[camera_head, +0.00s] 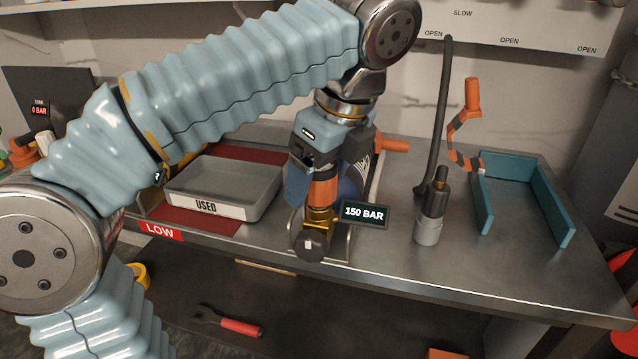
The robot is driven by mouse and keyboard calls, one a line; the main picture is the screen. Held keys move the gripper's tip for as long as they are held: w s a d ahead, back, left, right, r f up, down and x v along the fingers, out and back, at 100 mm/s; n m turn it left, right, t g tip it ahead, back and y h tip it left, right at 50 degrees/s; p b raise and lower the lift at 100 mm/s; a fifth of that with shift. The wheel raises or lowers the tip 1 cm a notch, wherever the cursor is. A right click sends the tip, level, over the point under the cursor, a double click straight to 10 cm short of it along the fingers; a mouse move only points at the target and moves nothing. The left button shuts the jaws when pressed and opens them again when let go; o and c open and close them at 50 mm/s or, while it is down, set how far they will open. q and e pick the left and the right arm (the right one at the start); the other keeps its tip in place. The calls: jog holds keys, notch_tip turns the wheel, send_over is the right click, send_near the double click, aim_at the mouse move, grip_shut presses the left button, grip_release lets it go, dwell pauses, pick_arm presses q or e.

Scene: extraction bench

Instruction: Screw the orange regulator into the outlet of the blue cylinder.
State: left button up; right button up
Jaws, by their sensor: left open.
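My left gripper (321,172) comes down from above at the bench's front middle and is open. The orange regulator (323,191) is directly under it, between or just below the fingers; contact cannot be told. A brass fitting (321,217) and a dark round end (311,244) show below the orange part. The blue cylinder (350,184) is behind them, largely hidden by my gripper and wrist. The joint between regulator and cylinder outlet cannot be made out. A display reading 150 BAR (366,214) is beside the brass fitting. My right gripper is not in view.
A grey tray marked USED (262,192) sits on a red mat to the left. A teal open-sided holder (552,211) is at the far right. Bare bench lies between.

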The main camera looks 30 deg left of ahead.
pick_arm(q)
jog(key=c, duration=1.1)
jog(key=m+t, duration=0.1)
jog(key=m, duration=0.2)
jog(key=shift+c, duration=0.2)
jog(key=m+h, duration=0.1)
jog(key=m, duration=0.3)
jog(key=shift+t, duration=0.4)
jog(key=m+h, duration=0.1)
jog(key=m, duration=0.3)
jog(key=shift+t, duration=0.4)
jog(key=m+h, duration=0.1)
jog(key=m, duration=0.3)
jog(key=o, duration=1.1)
jog(key=shift+o, duration=0.2)
